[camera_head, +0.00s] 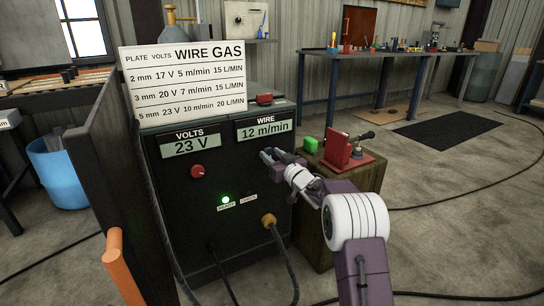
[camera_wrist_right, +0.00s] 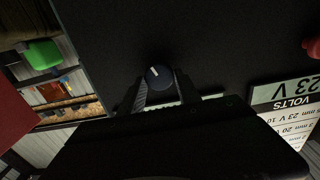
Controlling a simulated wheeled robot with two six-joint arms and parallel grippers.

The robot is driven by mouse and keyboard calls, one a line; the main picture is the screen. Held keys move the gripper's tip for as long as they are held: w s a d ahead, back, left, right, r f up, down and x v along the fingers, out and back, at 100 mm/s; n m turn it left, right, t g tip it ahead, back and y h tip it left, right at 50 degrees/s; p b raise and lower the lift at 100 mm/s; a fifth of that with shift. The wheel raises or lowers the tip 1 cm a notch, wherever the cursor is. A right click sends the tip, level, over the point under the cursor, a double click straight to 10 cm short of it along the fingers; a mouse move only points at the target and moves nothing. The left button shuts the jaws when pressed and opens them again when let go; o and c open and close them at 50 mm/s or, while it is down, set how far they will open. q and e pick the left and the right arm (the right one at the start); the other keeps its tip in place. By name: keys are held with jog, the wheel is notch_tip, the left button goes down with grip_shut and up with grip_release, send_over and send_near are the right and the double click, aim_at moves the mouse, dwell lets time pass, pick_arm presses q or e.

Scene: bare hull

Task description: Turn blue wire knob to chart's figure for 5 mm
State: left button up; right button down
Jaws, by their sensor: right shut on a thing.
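The blue wire knob (camera_wrist_right: 158,76), dark with a white pointer mark, sits on the black front panel of the machine (camera_head: 225,180). My right gripper (camera_head: 270,156) is at the panel below the wire display, its two fingers shut on the knob's sides in the wrist view. In the head view the gripper hides the knob. The wire display (camera_head: 263,129) reads 12 m/min. The white chart (camera_head: 185,82) on top gives 23 V, 10 m/min and 20 L/min for 5 mm. My left gripper is out of view.
The volts display (camera_head: 190,144) reads 23 V above a red knob (camera_head: 197,171). A green lamp (camera_head: 225,200) is lit. A wooden stand (camera_head: 360,180) at the right carries a red fixture (camera_head: 338,150) and a green block (camera_head: 310,145). Cables run across the floor.

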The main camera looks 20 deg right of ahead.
jog(key=shift+n, duration=0.3)
jog(key=n, duration=0.2)
jog(key=shift+n, duration=0.4)
jog(key=shift+a+f+n+b, duration=0.15)
jog(key=shift+n+b, duration=0.6)
jog(key=shift+n, duration=1.35)
jog(key=c, duration=0.9)
grip_release()
